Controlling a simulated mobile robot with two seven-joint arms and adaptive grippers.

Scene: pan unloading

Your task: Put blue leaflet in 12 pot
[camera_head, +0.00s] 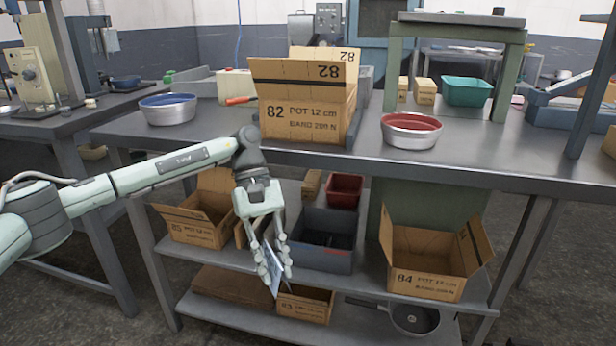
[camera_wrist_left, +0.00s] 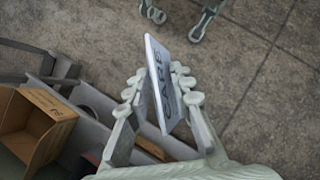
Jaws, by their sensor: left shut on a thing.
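My left gripper (camera_head: 274,274) hangs in front of the bench's lower shelves, fingers down, shut on a thin pale blue-white leaflet (camera_head: 271,262). In the left wrist view the leaflet (camera_wrist_left: 158,82) stands on edge between the fingers, with the dark letters "CARE" on its face. A pot with a blue inside (camera_head: 169,109) and a pot with a red inside (camera_head: 411,130) stand on the bench top. A carton marked "82 POT 12 cm" (camera_head: 305,125) stands between them. My right gripper (camera_wrist_left: 172,22) shows partly at the wrist view's top edge, its fingers apart.
Open cartons marked 85 (camera_head: 192,230) and 84 (camera_head: 427,283) stand on the upper shelf around a grey bin (camera_head: 322,257). Carton 83 (camera_head: 304,306) and a dark pan (camera_head: 414,318) are below. The bench top's front edge (camera_head: 460,170) lies above the gripper.

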